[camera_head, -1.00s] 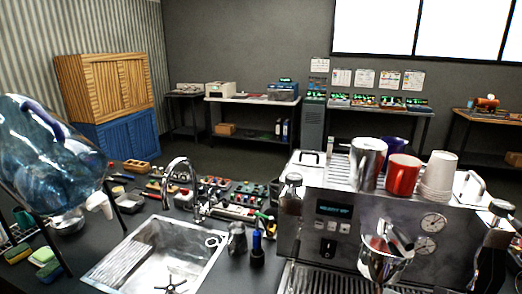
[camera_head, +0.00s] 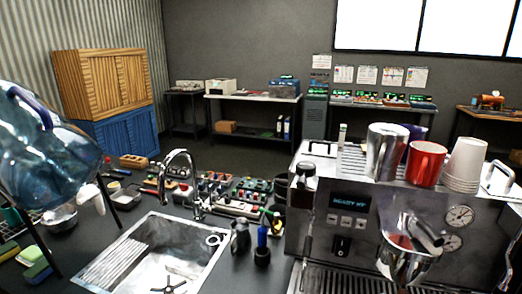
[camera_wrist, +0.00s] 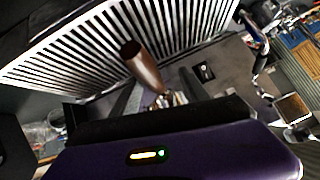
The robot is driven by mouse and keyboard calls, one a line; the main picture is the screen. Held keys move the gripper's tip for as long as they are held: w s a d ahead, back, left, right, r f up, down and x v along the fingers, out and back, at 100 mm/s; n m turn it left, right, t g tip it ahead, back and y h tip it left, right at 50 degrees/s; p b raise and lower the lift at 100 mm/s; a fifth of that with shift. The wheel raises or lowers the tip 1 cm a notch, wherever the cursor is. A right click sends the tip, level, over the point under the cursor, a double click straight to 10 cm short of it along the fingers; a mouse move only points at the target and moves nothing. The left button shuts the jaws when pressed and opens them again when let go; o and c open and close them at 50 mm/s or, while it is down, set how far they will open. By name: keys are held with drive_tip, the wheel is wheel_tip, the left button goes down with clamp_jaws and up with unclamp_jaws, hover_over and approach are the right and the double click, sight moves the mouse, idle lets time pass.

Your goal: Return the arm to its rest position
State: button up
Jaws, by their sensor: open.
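My gripper (camera_wrist: 160,90) shows in the wrist view, with its two dark fingers open and spread apart. A brown handle (camera_wrist: 143,65) shows between and beyond the fingers; I cannot tell whether they touch it. A slotted metal grille (camera_wrist: 85,50) lies beyond to the upper left. My gripper and arm are not visible in the head view. There the steel espresso machine (camera_head: 340,245) stands at the right with its display lit. A metal cup-shaped part with a handle (camera_head: 408,258) is at its front.
A steel mug (camera_head: 385,152), red mug (camera_head: 427,163) and paper cups (camera_head: 464,165) stand on the machine. A sink (camera_head: 150,262) with a tap (camera_head: 180,170), small tools and a large blue bottle (camera_head: 40,155) crowd the counter. Benches and a cabinet (camera_head: 103,85) stand behind.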

drive_tip(key=shift+s+d+f+h, duration=0.1)
drive_tip(key=shift+d+f+h, duration=0.05)
drive_tip(key=shift+f+h, duration=0.2)
drive_tip(key=s+f+n, duration=0.1)
drive_tip(key=f, duration=0.1)
drive_tip(key=s+f+n, duration=0.1)
drive_tip(key=f, duration=0.1)
drive_tip(key=s+f+n+t, duration=0.1)
drive_tip(key=shift+s+d+f+n+h, duration=0.25)
drive_tip(key=shift+d+f+n, duration=0.05)
drive_tip(key=shift+f, duration=0.1)
drive_tip(key=s+a+f+n, duration=0.1)
drive_tip(key=s+f, duration=0.1)
drive_tip(key=s+f+n+y, duration=0.1)
drive_tip(key=s+f, duration=0.1)
drive_tip(key=s, duration=0.1)
drive_tip(key=s+a+f+n+t, duration=0.1)
drive_tip(key=s+f, duration=0.1)
drive_tip(key=s, duration=0.1)
drive_tip(key=shift+s+a, duration=0.15)
drive_tip(key=shift+a, duration=0.15)
drive_tip(key=s+a+r+t+y+b, duration=0.1)
drive_tip(key=s+a, duration=0.2)
drive_tip(key=s, duration=0.5)
drive_tip(key=s+a+r+t+y+b, duration=0.1)
drive_tip(key=s+a, duration=0.3)
drive_tip(key=s, duration=0.4)
drive_tip(key=shift+s+a+t, duration=0.15)
drive_tip(key=shift+s+t, duration=0.05)
drive_tip(key=shift+t, duration=0.5)
